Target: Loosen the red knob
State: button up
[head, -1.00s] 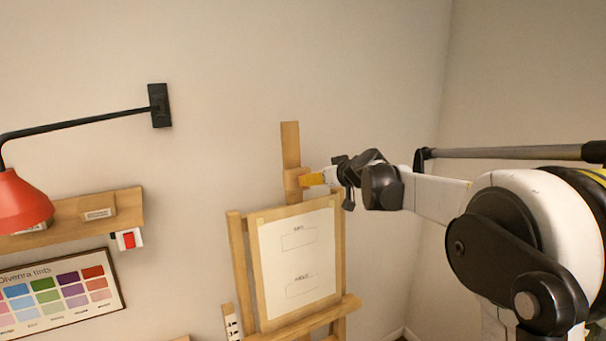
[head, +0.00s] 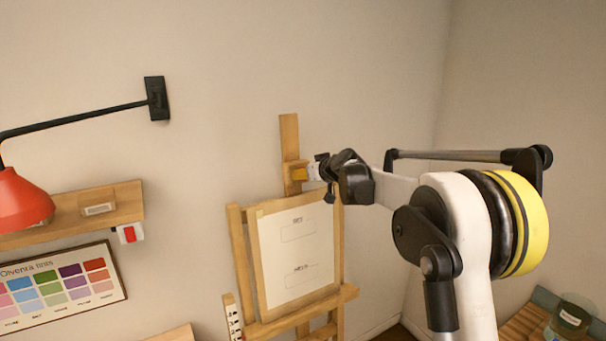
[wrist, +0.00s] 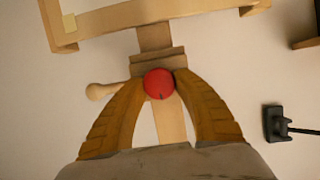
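The red knob (wrist: 159,84) is round, with a small dark mark near its lower edge in the wrist view. It sits on the wooden clamp block of the easel (head: 289,135). My gripper (wrist: 160,78) has its two yellow fingers on either side of the knob, with the tips against its left and right sides. In the head view my gripper (head: 300,174) is at the easel's upper block, above the paper sheet (head: 298,250). The knob is hidden there behind the gripper.
A light wooden peg (wrist: 105,91) sticks out left of the knob in the wrist view. A black wall bracket (head: 157,98) carries a red lamp (head: 20,200) at left. A shelf (head: 125,205) and a tint chart (head: 60,285) are on the wall.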

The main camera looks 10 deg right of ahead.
jog(key=shift+c, duration=0.2)
jog(key=m+y+b, duration=0.1)
jog(key=m+b, duration=0.2)
jog(key=shift+d+f, duration=0.1)
jog(key=shift+f, duration=0.05)
jog(key=m+y+b, duration=0.2)
jog(key=m+b, duration=0.1)
jog(key=m, duration=0.1)
jog(key=shift+d, duration=0.1)
jog(key=m+y+b, duration=0.1)
jog(key=m+b, duration=0.2)
jog(key=m, duration=0.1)
jog(key=shift+y, duration=0.3)
jog(key=shift+m+t+y+b, duration=0.45)
jog(key=shift+m+b, duration=0.55)
jog(key=shift+m, duration=0.9)
jog(key=o, duration=1.2)
